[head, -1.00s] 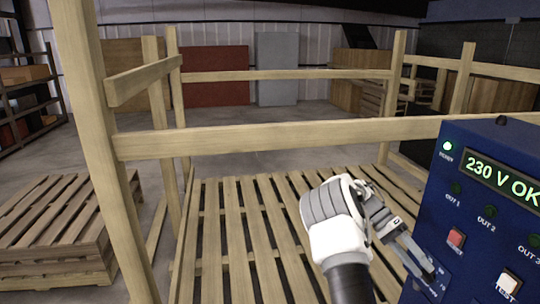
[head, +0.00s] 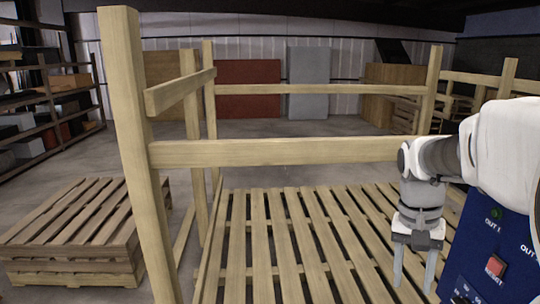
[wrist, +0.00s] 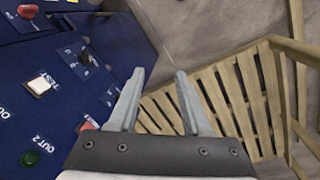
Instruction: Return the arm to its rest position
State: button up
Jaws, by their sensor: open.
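My gripper (head: 415,265) hangs in front of the blue control panel at the right of the head view, its fingers pointing down. In the wrist view my gripper (wrist: 160,90) shows two grey fingers spread apart with nothing between them. The blue panel (head: 500,250) is partly hidden behind my white arm in the head view. The panel also fills the left of the wrist view (wrist: 40,110), close beside the left finger. Its red RESET button (head: 495,266) shows in the head view, and a white TEST button (wrist: 38,86) shows in the wrist view.
A wooden frame with a post (head: 135,140) and a rail (head: 280,152) stands ahead around a slatted wooden deck (head: 290,235). A pallet stack (head: 75,230) is at the left. Shelving (head: 45,100) stands at the far left. Concrete floor is open between them.

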jog(key=s+a+r+n+t, duration=0.1)
jog(key=s+a+n+t, duration=0.2)
jog(key=s+a, duration=0.2)
jog(key=s+a+r+n+t+y, duration=0.1)
jog(key=s+a+n+t, duration=0.2)
jog(key=s+a, duration=0.3)
jog(key=shift+s+a+r, duration=0.25)
jog(key=shift+a+r, duration=0.1)
jog(key=shift+a, duration=0.2)
